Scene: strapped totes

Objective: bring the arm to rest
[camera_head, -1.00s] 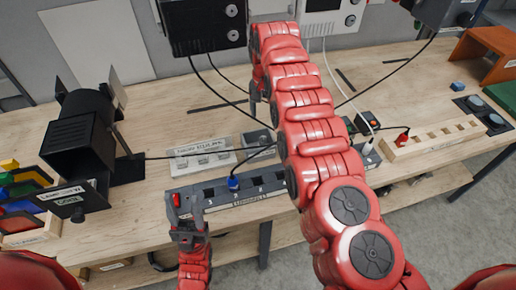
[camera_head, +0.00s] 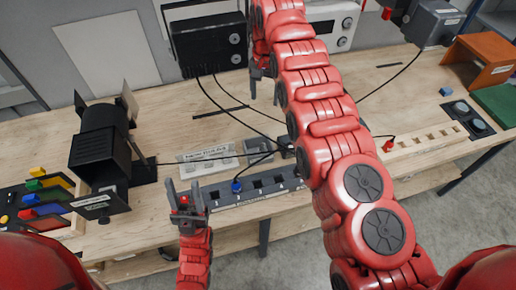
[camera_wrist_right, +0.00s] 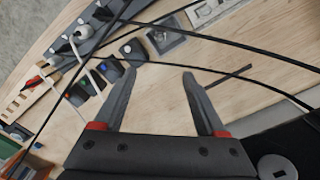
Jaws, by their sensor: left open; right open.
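My left gripper (camera_head: 186,200) is open and empty in the head view, fingers pointing up, in front of the left end of the grey socket strip. My right arm reaches up over the middle of the bench. Its gripper (camera_head: 262,85) is partly hidden by the arm in the head view. In the right wrist view the right gripper (camera_wrist_right: 158,100) is open with nothing between its fingers, above bare wood and near black cables.
The socket strip (camera_head: 262,192) holds a blue plug (camera_head: 236,187). A black lamp (camera_head: 100,150) stands left. A wooden rack (camera_head: 430,137) with a red plug (camera_head: 388,145) is right.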

